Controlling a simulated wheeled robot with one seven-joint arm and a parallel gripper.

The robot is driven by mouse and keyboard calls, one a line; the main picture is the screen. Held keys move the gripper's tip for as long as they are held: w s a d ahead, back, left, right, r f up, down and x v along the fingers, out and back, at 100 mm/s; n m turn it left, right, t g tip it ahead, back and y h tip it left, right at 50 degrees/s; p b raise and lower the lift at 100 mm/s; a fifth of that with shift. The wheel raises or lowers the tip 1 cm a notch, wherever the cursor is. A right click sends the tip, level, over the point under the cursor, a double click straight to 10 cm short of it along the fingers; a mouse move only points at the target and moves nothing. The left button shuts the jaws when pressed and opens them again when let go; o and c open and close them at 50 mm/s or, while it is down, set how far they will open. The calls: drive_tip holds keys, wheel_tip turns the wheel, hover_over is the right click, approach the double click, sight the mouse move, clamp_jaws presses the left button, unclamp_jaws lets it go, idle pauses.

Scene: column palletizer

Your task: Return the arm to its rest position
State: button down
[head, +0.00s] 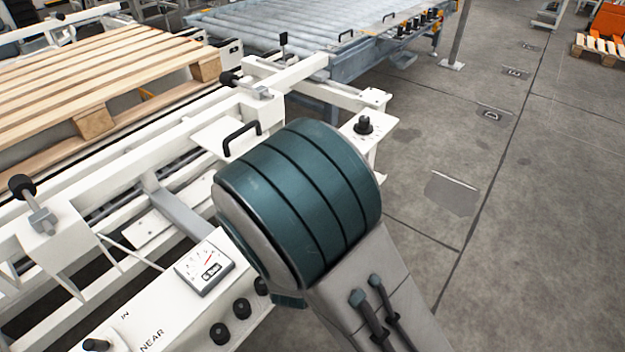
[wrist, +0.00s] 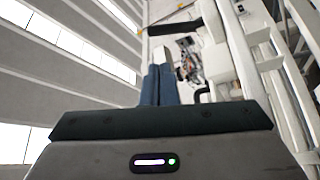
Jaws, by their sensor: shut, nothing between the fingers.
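My arm shows in the head view as a large teal, banded joint with a grey link running down to the bottom edge. It stands in front of the white machine frame (head: 205,135). My gripper (wrist: 160,70) is not visible in the head view. In the wrist view its two blue fingers lie side by side, shut with nothing between them. The dark gripper body with a small lit indicator fills the bottom of that view. Part of the machine's panel is hidden behind my arm in the head view.
A wooden pallet (head: 110,75) lies on the machine at upper left. A roller conveyor (head: 300,30) runs behind it. A panel with a gauge (head: 204,268) and black knobs (head: 220,333) is close at lower left. The concrete floor (head: 530,230) on the right is open.

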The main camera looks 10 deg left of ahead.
drive_tip(key=w+d+r+m+g+y+p, duration=0.2)
drive_tip(key=w+d+r+m+g+p, duration=0.2)
drive_tip(key=d+r+m+g+p, duration=0.6)
drive_tip(key=s+d+r+m+g+h+p, duration=0.3)
drive_tip(key=s+d+r+g+p, duration=0.5)
drive_tip(key=s+d+r+p, duration=0.4)
drive_tip(key=s+d+r+m, duration=0.1)
drive_tip(key=s+d+r, duration=0.2)
drive_tip(key=s+d, duration=0.3)
drive_tip(key=shift+s+p, duration=0.35)
drive_tip(key=shift+a, duration=0.1)
